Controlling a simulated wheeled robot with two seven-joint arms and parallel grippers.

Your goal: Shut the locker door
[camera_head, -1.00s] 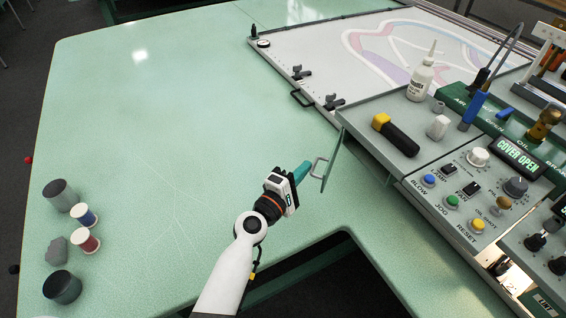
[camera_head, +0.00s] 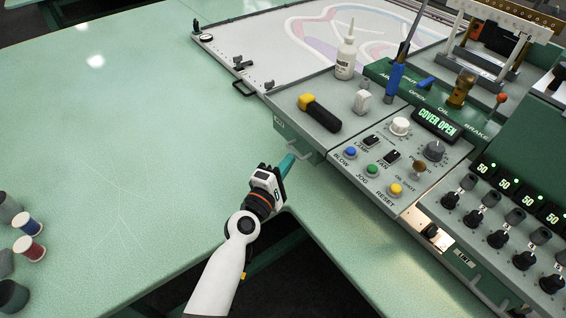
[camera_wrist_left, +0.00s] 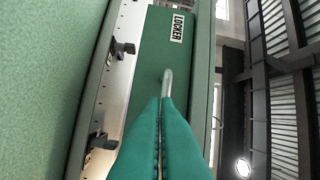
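The locker door (camera_head: 293,133) is the green-grey panel on the near side of the machine console. It stands flush or nearly flush with the console front; I cannot tell if a small gap is left. In the left wrist view the door (camera_wrist_left: 149,60) fills the middle and carries a LOCKER label (camera_wrist_left: 177,27). Its metal handle (camera_wrist_left: 167,82) stands just beyond my fingertips. My left gripper (camera_head: 288,162) has its teal fingers together, as the left wrist view (camera_wrist_left: 163,100) also shows. The tips are at the handle; contact is unclear. My right gripper is out of view.
The console top holds a yellow-and-black tool (camera_head: 320,112), a white bottle (camera_head: 346,56) and several knobs and buttons. Grey cylinders and thread spools (camera_head: 28,235) stand on the green table (camera_head: 130,150) at left. The table's middle is clear.

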